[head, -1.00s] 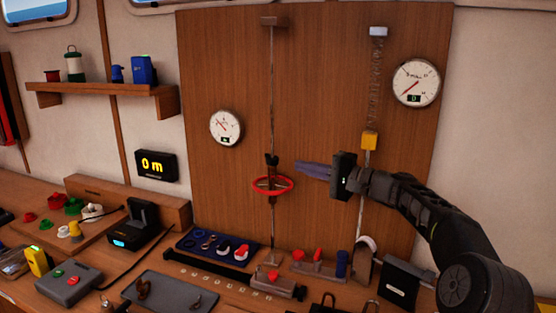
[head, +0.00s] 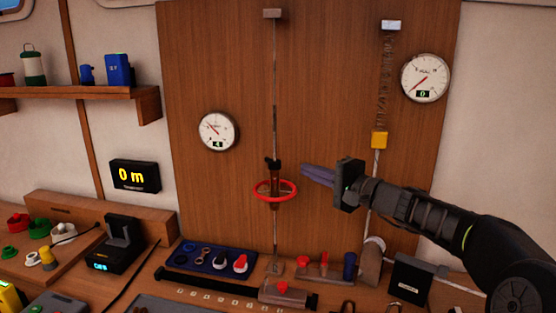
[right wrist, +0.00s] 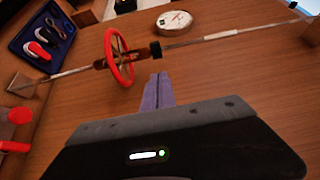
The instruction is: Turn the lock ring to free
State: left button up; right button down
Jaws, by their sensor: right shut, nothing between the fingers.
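The lock ring is a red ring (head: 275,190) with spokes, mounted around a vertical line in front of the wooden panel in the head view. It also shows in the right wrist view (right wrist: 118,57), above and left of the fingertips. My right gripper (head: 304,174) is shut and empty, its bluish fingers pointing left. Its tips are just right of the ring and slightly higher, apart from it in the picture. The shut fingers show in the right wrist view (right wrist: 158,77). My left gripper is not in view.
Two round gauges (head: 218,131) sit on the panel. A blue tray (head: 212,259) and red-capped fittings (head: 323,262) stand on the bench below. The panel around the ring is clear.

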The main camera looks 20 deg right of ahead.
aim_at(272, 163)
jog(key=shift+w+a+r, duration=0.1)
jog(key=shift+w+a, duration=0.05)
